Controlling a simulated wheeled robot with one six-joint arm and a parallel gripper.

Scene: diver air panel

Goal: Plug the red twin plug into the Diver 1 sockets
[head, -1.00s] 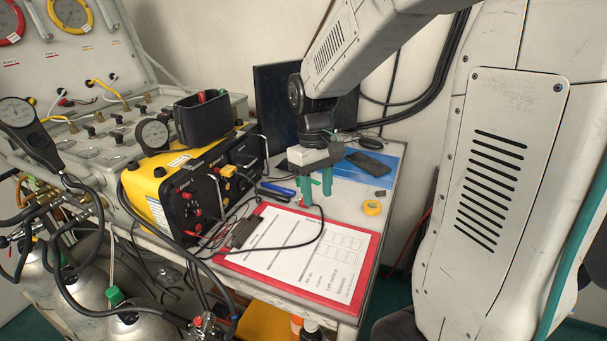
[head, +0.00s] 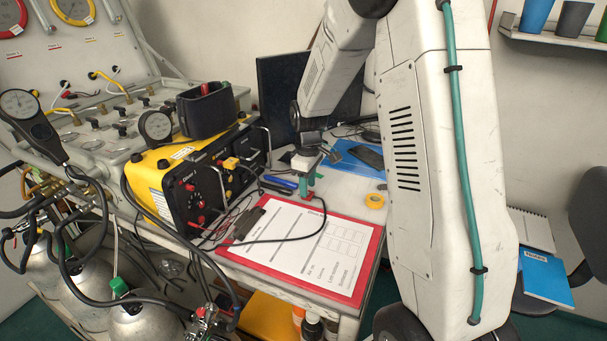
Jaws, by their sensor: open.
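The yellow and black radio box (head: 154,190) stands on the table left of centre. The red Diver 1 sockets (head: 201,212) are on the left part of its black front and show small. My gripper (head: 307,188) points down with green fingers, right of the box and just behind the clipboard. A small red piece, which looks like the red twin plug (head: 315,197), is at or just beside the fingertips, with a black cable leading off it. The fingers are open; whether the plug sits between them is too small to tell.
A red clipboard (head: 362,272) with white paper lies in front, the black cable crossing it. A yellow plug (head: 230,163) is in the box's right part. Pens (head: 279,183), yellow tape (head: 374,201) and a blue mat (head: 350,160) lie around my gripper. Gas cylinders (head: 144,322) stand left.

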